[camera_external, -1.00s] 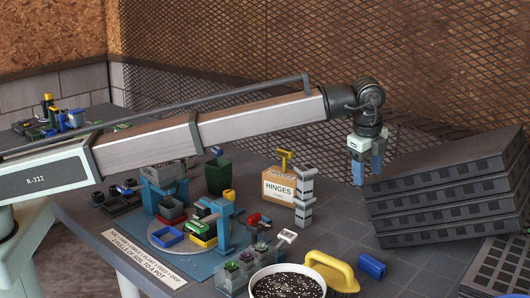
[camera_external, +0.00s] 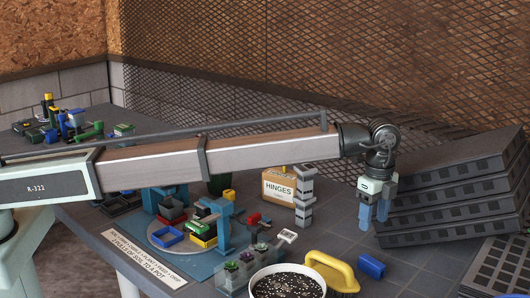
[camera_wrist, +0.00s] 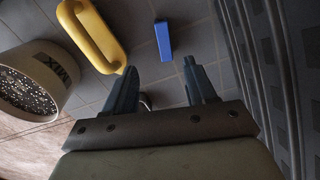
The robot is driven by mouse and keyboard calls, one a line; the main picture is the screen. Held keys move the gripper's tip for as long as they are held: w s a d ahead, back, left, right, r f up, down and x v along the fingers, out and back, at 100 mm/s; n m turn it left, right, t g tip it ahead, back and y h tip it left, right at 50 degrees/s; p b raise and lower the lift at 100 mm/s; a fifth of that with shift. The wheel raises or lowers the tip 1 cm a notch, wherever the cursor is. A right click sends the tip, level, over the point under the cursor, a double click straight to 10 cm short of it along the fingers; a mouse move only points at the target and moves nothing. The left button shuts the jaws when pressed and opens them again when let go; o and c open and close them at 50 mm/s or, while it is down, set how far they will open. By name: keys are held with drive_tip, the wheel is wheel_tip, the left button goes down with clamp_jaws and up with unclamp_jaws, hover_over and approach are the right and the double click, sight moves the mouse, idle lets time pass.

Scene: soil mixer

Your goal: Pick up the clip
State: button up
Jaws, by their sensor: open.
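My gripper (camera_external: 373,217) is open and empty, pointing down above the right part of the table, left of the stacked trays. Its two blue-grey fingers also show in the wrist view (camera_wrist: 159,68), spread apart. A small blue block-like piece (camera_external: 371,266) lies on the table below and nearer the camera than my gripper; it may be the clip, but I cannot tell for sure. In the wrist view the blue piece (camera_wrist: 164,40) lies beyond the fingertips, between their lines, not touched. A small curved object (camera_wrist: 146,101) shows partly between the fingers; I cannot tell what it is.
Stacked dark trays (camera_external: 450,200) rise close on the right. A HINGES box (camera_external: 278,188) and grey block tower (camera_external: 304,197) stand further left.

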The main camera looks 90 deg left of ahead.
sight(368, 255)
wheel_tip(368, 255, down, 8)
drive_tip(key=shift+f, duration=0.25)
drive_tip(key=shift+w+d+f, duration=0.1)
drive_tip(key=shift+w+f, duration=0.1)
drive_tip(key=shift+f, duration=0.7)
drive_tip(key=shift+w+d+f, duration=0.1)
drive_tip(key=shift+w+f, duration=0.05)
drive_tip(key=shift+f, duration=0.7)
drive_tip(key=shift+w+d+f, duration=0.1)
drive_tip(key=shift+w+f, duration=0.1)
drive_tip(key=shift+f, duration=0.7)
drive_tip(key=shift+c, duration=0.4)
drive_tip(key=c, duration=1)
drive_tip(key=shift+o, duration=0.2)
drive_tip(key=shift+r, duration=0.1)
